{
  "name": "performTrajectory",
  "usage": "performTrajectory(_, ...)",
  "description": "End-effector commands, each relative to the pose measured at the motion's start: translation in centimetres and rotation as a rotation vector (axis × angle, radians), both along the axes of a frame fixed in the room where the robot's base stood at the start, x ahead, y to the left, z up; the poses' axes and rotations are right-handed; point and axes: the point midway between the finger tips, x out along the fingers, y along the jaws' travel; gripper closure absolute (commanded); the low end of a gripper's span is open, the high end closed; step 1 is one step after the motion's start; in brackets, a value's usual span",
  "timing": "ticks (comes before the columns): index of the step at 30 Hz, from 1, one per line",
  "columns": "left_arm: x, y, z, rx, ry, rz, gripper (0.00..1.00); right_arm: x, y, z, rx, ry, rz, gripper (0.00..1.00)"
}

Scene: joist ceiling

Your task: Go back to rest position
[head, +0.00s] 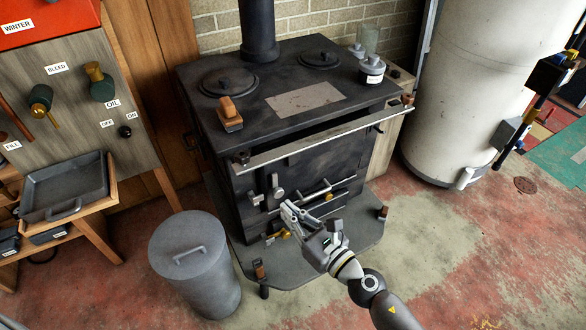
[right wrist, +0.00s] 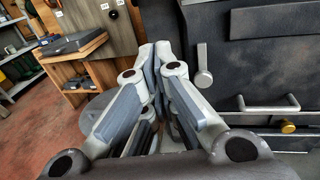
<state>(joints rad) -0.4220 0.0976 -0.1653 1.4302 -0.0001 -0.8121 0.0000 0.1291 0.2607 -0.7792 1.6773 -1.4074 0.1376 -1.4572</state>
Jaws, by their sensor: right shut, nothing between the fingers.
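My right gripper (head: 288,207) is in front of the black stove (head: 290,160), low by its door and handles. Its fingers meet in the right wrist view (right wrist: 160,48), shut with nothing between them. A silver bar handle (right wrist: 268,104) and a brass knob (right wrist: 288,127) on the stove front show to the right of the fingers in that view. I cannot tell from these views whether the fingers touch the stove. My left gripper is not in view.
A grey lidded bin (head: 195,265) stands left of the stove. A wooden stand with a dark tray (head: 65,185) is at the left. A white tank (head: 465,90) stands at the right. A rail (head: 325,138) runs along the stove's front. The floor at lower right is clear.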

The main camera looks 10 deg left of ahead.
Motion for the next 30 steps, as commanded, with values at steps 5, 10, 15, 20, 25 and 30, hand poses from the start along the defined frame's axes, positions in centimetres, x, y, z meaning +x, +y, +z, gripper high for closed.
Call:
performTrajectory(5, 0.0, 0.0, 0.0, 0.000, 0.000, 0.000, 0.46, 0.0, -0.2, 0.0, 0.007, 0.009, -0.005, 1.00)
performTrajectory(10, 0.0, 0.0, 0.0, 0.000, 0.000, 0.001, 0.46, 1.8, -3.3, -2.1, 0.192, 0.247, -0.155, 1.00)
performTrajectory(15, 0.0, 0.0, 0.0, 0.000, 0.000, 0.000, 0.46, 3.7, -12.0, -9.7, 0.667, 0.771, -0.541, 1.00)
performTrajectory(20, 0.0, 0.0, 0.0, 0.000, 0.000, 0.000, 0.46, 0.8, -19.8, -18.8, 1.129, 1.162, -0.933, 1.00)
performTrajectory(25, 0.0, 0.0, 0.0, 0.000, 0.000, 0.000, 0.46, -6.3, -25.8, -27.6, 1.594, 1.427, -1.360, 1.00)
performTrajectory(30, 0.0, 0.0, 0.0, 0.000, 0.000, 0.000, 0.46, -14.7, -28.8, -33.6, 1.990, 1.525, -1.751, 1.00)
